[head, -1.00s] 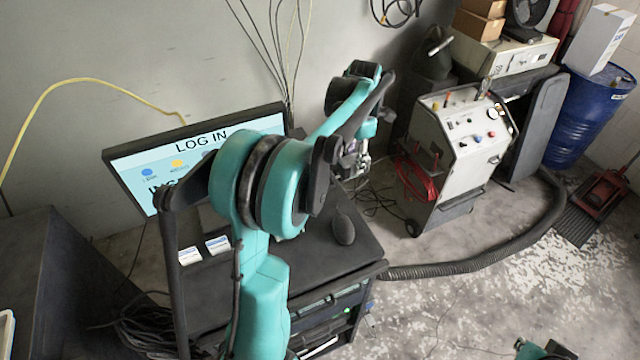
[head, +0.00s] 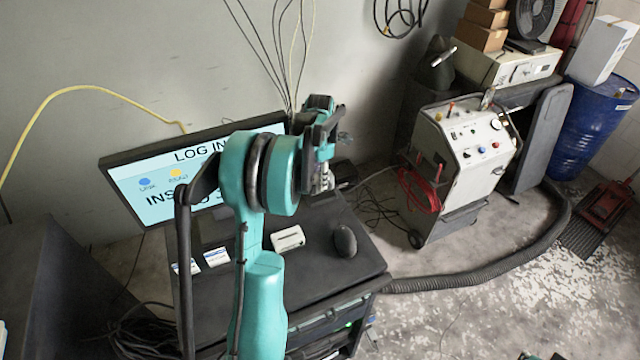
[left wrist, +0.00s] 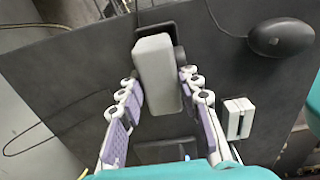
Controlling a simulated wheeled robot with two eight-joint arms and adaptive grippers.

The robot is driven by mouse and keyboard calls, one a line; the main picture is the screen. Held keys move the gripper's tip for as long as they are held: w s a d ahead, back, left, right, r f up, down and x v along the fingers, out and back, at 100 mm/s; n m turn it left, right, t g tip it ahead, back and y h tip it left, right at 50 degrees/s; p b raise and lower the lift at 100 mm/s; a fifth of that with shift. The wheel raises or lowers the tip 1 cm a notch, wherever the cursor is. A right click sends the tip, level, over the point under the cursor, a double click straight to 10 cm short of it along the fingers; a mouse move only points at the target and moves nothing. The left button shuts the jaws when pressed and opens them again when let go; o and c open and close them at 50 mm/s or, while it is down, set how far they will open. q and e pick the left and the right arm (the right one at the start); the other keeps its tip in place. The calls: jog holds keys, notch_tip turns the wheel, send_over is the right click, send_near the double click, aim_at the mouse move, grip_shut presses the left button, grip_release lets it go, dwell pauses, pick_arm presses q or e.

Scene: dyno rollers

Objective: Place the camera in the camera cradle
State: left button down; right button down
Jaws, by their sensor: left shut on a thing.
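A pale grey, box-shaped body, which I take to be the camera (left wrist: 155,68), sits between the fingers of my left gripper (left wrist: 160,80) in the left wrist view. The purple-padded fingers are closed on its sides. A black part (left wrist: 152,33) shows at its far end; I cannot tell whether it belongs to the camera or to the cradle. In the head view my left gripper (head: 325,180) is over the back of the desk, by the monitor's right edge, partly hidden by my arm. A dark rounded shape (head: 344,174) shows beside it. My right gripper is not in view.
The black desk (head: 335,277) holds a mouse (head: 345,240), a small white slotted device (head: 288,239) and two white cards (head: 216,257). The login monitor (head: 150,185) stands at the back left. A wheeled machine (head: 465,150) with cables stands to the right.

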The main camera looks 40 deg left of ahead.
pick_arm(q)
notch_tip(320, 180, down, 2)
jog(key=shift+s+d+f, duration=0.1)
jog(key=shift+f, duration=0.65)
jog(key=c, duration=1.1)
grip_release()
jog(key=shift+f, duration=0.1)
jog(key=shift+o, duration=0.2)
